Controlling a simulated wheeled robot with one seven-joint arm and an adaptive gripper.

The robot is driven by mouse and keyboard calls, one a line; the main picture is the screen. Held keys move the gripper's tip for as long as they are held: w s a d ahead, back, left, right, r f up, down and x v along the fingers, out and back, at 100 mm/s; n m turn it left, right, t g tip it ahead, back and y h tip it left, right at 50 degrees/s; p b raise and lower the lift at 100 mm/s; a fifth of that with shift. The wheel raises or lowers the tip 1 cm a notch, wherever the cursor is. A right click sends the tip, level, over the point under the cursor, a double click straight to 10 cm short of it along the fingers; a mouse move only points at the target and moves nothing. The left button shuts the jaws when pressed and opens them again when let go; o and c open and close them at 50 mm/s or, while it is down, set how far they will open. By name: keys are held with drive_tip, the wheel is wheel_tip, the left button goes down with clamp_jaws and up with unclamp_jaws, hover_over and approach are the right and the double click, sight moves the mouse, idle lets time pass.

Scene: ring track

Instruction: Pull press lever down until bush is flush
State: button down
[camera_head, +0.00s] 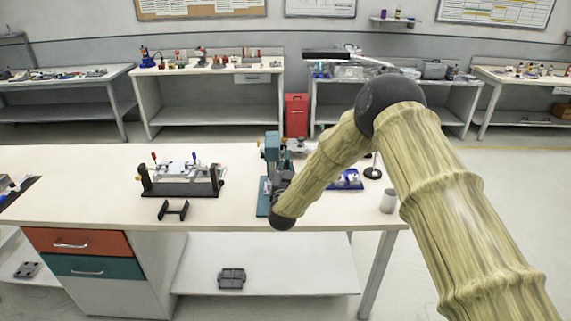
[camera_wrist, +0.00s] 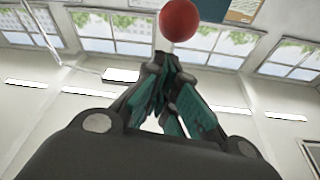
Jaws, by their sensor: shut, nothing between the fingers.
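The teal press (camera_head: 272,147) stands on the workbench, with its base (camera_head: 263,197) near the front edge. My own arm covers much of its right side, so its lever and the bush cannot be made out in the head view. In the wrist view a red ball knob (camera_wrist: 180,18), which looks like the lever's end, is just beyond the fingertips of my gripper (camera_wrist: 168,62). The fingers are closed together and empty. Whether they touch the knob I cannot tell. The wrist camera looks up towards windows and ceiling lights.
A black fixture with coloured-knob clamps (camera_head: 182,185) stands left of the press, with a small black bracket (camera_head: 173,210) in front. The bench (camera_head: 90,185) is largely clear at left.

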drive_tip(key=s+b, duration=0.4)
drive_tip(key=s, duration=0.5)
drive_tip(key=s+d+f+n+g+y, duration=0.1)
drive_tip(key=s+d+f+g, duration=0.3)
drive_tip(key=s+f, duration=0.45)
drive_tip(key=s+d+f+n+g+y, duration=0.1)
drive_tip(key=s+d+f+g, duration=0.35)
drive_tip(key=f, duration=0.75)
drive_tip(key=s+d+f+n+g+y, duration=0.1)
drive_tip(key=s+d+f+g, duration=0.1)
drive_tip(key=s+f, duration=0.75)
drive_tip(key=s+d+f+g, duration=0.3)
drive_tip(key=s+d, duration=0.1)
drive_tip(key=s, duration=0.7)
drive_tip(key=s+d+f+g+h, duration=0.1)
drive_tip(key=s+d+f+g, duration=0.2)
drive_tip(key=s, duration=0.8)
drive_tip(key=s+d+f+g, duration=0.3)
drive_tip(key=s+d+g, duration=0.1)
drive_tip(key=s, duration=0.7)
drive_tip(key=shift+s+d+f+g, duration=0.15)
drive_tip(key=shift+s+d+g, duration=0.15)
drive_tip(key=shift+s+g, duration=0.15)
